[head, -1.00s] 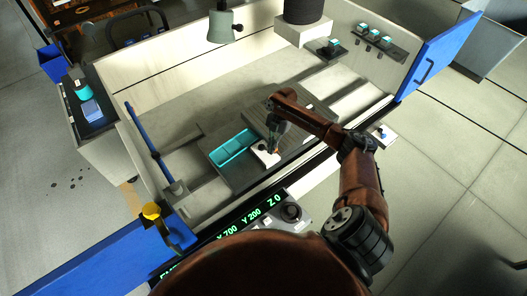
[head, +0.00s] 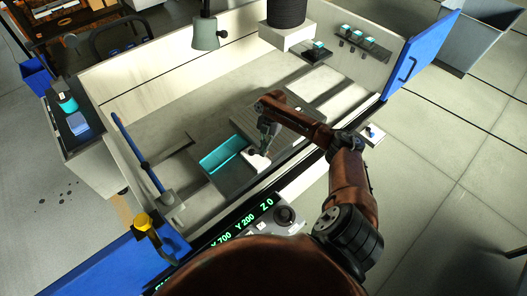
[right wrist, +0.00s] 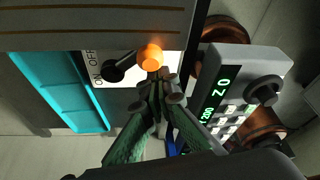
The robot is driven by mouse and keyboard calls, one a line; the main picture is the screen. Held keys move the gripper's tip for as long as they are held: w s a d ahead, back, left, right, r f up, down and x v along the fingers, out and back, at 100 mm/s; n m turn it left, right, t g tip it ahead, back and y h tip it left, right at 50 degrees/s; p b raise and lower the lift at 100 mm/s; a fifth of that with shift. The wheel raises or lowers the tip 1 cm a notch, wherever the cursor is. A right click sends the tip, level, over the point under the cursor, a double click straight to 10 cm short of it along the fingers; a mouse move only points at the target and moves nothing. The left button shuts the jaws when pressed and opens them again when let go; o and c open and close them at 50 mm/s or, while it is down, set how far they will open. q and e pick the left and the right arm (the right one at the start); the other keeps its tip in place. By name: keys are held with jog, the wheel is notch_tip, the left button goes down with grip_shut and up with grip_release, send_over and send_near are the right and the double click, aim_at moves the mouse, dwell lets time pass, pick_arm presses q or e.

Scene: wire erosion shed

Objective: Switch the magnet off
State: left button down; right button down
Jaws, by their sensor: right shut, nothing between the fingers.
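The magnet's grey ribbed plate (head: 246,122) lies in the machine's basin. Its white switch panel (head: 256,162) is on the near side, partly hidden by my gripper. In the right wrist view the panel (right wrist: 126,84) reads ON and OFF beside a black lever (right wrist: 115,72) with an orange ball knob (right wrist: 150,57). The lever points away from the lettering, toward my fingers. My right gripper (right wrist: 166,80) is shut and empty, its tips right by the knob. I cannot tell whether they touch it. It also shows in the head view (head: 265,152). My left gripper is not in view.
A cyan tray (head: 222,154) sits left of the panel. A control box (right wrist: 240,92) with green digits and a dial is close to the right of my fingers. A grey lamp (head: 205,35) hangs over the basin's back wall. The basin floor at left is clear.

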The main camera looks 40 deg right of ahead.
jog(key=shift+d, duration=0.1)
jog(key=a+p, duration=0.1)
jog(key=s+a+r+p, duration=0.1)
jog(key=a+p, duration=0.1)
jog(key=shift+s+a+r+p, duration=0.15)
jog(key=shift+s+p, duration=0.15)
jog(key=shift+s, duration=0.05)
jog(key=b+v, duration=0.2)
jog(key=v, duration=0.6)
jog(key=shift+w+r, duration=0.25)
jog(key=shift+w, duration=0.05)
